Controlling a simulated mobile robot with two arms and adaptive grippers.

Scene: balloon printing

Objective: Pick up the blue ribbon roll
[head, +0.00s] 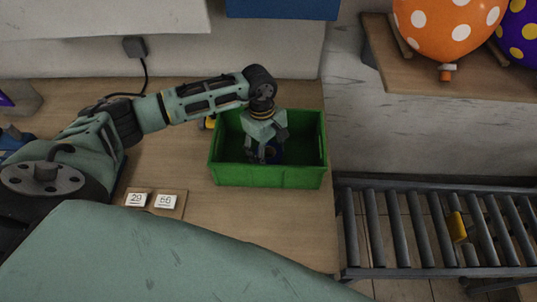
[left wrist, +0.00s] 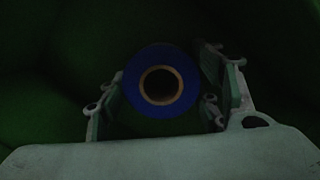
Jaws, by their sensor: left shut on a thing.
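The blue ribbon roll (left wrist: 136,98) sits between the fingers of my left gripper (left wrist: 165,100) in the left wrist view, its round face and central hole toward the camera. In the head view my left gripper (head: 265,157) reaches down into the green crate (head: 268,178), shut on the roll. A bit of the blue roll (head: 277,155) shows between the fingers, inside the crate. Most of the roll is hidden there by the gripper. Whether it touches the crate floor cannot be told. My right gripper is in neither view.
The crate stands on the wooden table (head: 170,160), its walls close around my gripper. Number cards (head: 151,200) lie at the table's front. A roller conveyor (head: 400,230) is on the right. A shelf with an orange balloon (head: 447,28) is at the upper right.

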